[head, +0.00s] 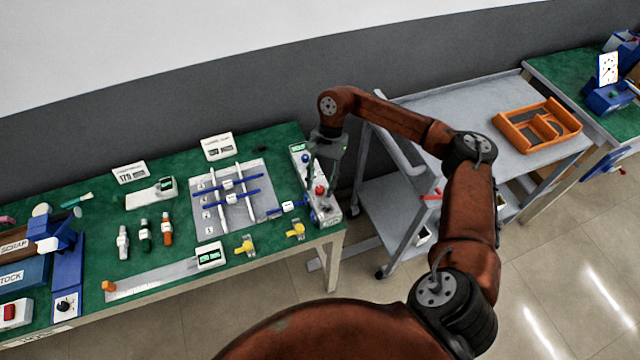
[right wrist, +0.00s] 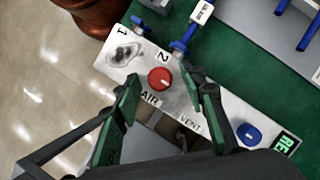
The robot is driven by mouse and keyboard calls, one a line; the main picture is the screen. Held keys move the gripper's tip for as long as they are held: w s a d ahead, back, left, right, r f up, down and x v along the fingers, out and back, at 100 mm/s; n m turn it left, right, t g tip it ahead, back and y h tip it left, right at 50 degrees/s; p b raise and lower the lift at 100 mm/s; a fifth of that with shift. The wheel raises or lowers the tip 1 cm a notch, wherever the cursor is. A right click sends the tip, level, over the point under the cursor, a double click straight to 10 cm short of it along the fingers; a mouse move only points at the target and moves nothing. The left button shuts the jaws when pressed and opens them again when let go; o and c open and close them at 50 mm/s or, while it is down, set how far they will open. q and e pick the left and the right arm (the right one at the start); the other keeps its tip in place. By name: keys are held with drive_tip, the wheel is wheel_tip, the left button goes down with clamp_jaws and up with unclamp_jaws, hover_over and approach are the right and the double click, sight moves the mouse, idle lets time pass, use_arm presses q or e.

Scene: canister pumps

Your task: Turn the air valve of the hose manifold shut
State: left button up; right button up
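The hose manifold (head: 328,212) is a pale panel at the right end of the green table. In the right wrist view its panel (right wrist: 178,97) carries the marks 1, 2, AIR and VENT. A round red knob (right wrist: 160,79) sits beside the AIR mark; it also shows in the head view (head: 320,190). A blue knob (right wrist: 249,134) is further along, near a green display. My right gripper (right wrist: 166,82) is open above the panel, its fingers on either side of the red knob in the picture; contact cannot be told. My left gripper is out of view.
A blue fitting (head: 288,207) lies against the manifold's left side. A plate with blue and white bars (head: 232,195) and yellow valves (head: 295,230) are to the left. A grey cart (head: 455,120) with an orange tray (head: 537,125) stands to the right, across a gap.

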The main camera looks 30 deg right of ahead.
drive_tip(key=v, duration=1.2)
drive_tip(key=shift+a+r, duration=0.1)
drive_tip(key=shift+r, duration=0.05)
